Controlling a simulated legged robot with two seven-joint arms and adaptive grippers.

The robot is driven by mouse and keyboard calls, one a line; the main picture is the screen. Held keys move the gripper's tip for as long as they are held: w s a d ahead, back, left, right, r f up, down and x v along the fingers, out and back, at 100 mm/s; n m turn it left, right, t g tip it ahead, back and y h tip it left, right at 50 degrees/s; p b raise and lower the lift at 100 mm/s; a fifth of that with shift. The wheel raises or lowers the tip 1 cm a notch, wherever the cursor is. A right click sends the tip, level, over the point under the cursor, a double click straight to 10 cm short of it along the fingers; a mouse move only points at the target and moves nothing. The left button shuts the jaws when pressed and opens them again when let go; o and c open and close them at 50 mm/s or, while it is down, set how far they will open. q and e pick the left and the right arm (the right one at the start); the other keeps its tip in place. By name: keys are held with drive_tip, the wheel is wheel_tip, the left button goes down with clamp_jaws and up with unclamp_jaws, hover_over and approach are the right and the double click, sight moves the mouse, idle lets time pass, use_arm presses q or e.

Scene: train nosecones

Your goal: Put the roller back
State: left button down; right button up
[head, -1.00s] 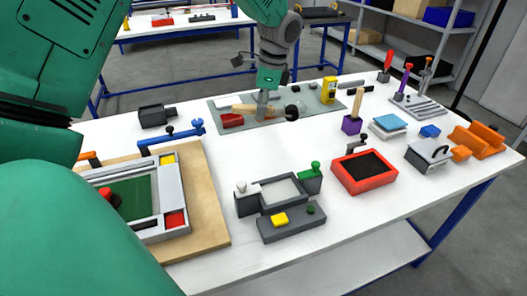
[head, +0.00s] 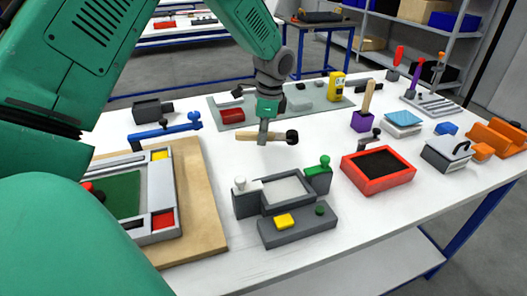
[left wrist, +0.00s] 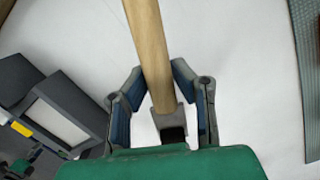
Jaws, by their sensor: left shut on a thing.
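The roller has a pale wooden handle (head: 246,136) and a dark roller head (head: 292,137) at its right end. My left gripper (head: 263,139) is shut on the handle and holds the roller crosswise, apparently above the white table, in front of the grey-green mat (head: 312,109). A red tray with a dark inside (head: 377,183) stands to the right on the table. My right gripper is not in view.
A dark grey press-like fixture (head: 295,232) stands in front of the gripper. A framed green screen on a wooden board (head: 207,235) lies at left. A purple holder with a wooden-handled tool (head: 362,121) stands right. White table between gripper and fixture is clear.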

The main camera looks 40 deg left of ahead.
sight(261, 155)
use_arm(q)
drive_tip(key=f, duration=0.4)
drive_tip(key=shift+a, duration=0.25)
drive_tip(key=shift+f, duration=0.3)
drive_tip(key=shift+d+f, duration=0.1)
drive_tip(key=shift+d, duration=0.05)
drive_tip(key=c, duration=1.3)
unclamp_jaws()
drive_tip(key=shift+c, duration=0.2)
drive_tip(key=r, duration=0.8)
drive_tip(key=w+d+r+p, duration=0.1)
drive_tip(key=r, duration=0.3)
drive_tip(key=shift+r, duration=0.1)
